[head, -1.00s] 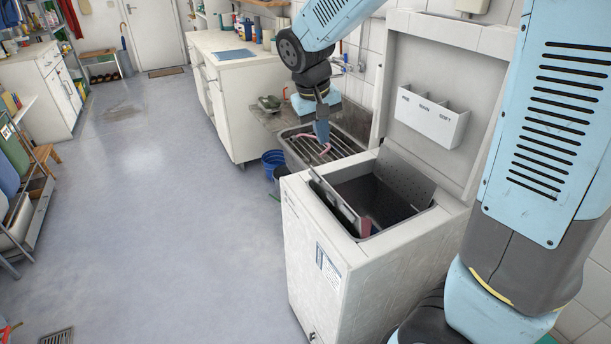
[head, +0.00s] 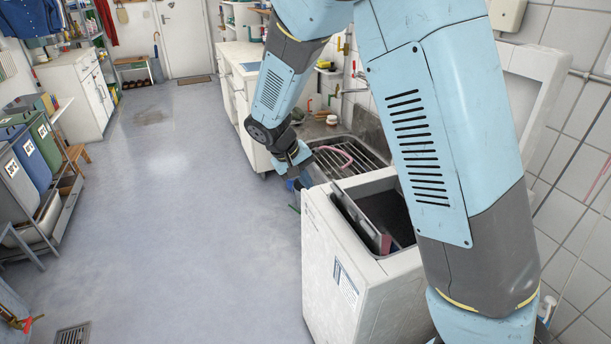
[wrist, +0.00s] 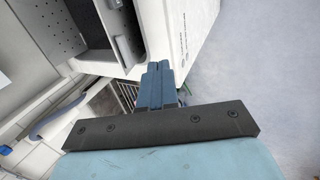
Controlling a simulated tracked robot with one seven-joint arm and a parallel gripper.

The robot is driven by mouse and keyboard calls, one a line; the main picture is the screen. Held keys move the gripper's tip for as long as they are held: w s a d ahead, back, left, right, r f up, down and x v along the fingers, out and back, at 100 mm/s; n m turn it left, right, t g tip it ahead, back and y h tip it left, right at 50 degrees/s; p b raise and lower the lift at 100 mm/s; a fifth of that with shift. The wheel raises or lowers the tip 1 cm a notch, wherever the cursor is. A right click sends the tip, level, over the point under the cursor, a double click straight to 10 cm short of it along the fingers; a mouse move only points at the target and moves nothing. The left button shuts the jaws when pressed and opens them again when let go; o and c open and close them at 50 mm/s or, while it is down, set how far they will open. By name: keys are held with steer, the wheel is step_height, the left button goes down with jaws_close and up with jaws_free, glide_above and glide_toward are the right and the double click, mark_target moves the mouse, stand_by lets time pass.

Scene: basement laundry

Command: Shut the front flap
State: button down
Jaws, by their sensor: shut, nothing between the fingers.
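The front flap (head: 357,220) is a grey metal panel in the top opening of the white washing machine (head: 330,255). It stands raised and tilted along the front side of the opening, with a reddish piece (head: 386,243) near its near end. My gripper (head: 304,182) is shut and empty, beyond the machine's far front corner and apart from the flap. In the wrist view my closed fingers (wrist: 160,80) point toward the machine's white edge. There, the perforated back flap (wrist: 65,30) also stands open beside the dark opening. My arm hides part of the opening in the head view.
The machine's white lid (head: 533,85) stands open at the back. A sink (head: 345,155) with a rack and a pink hose lies beyond the machine. The floor (head: 200,240) to the left is clear. Bins stand at the far left.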

steer(key=d+f, duration=0.1)
steer(key=w+d+f, duration=0.1)
steer(key=d+f, duration=0.1)
steer(key=w+d+f, duration=0.1)
steer(key=f, duration=0.1)
steer(key=shift+d, duration=0.4)
steer(key=shift+w+d+r, duration=0.1)
steer(key=shift+w+d, duration=0.15)
steer(key=shift+d, duration=0.45)
steer(key=shift+w, duration=0.1)
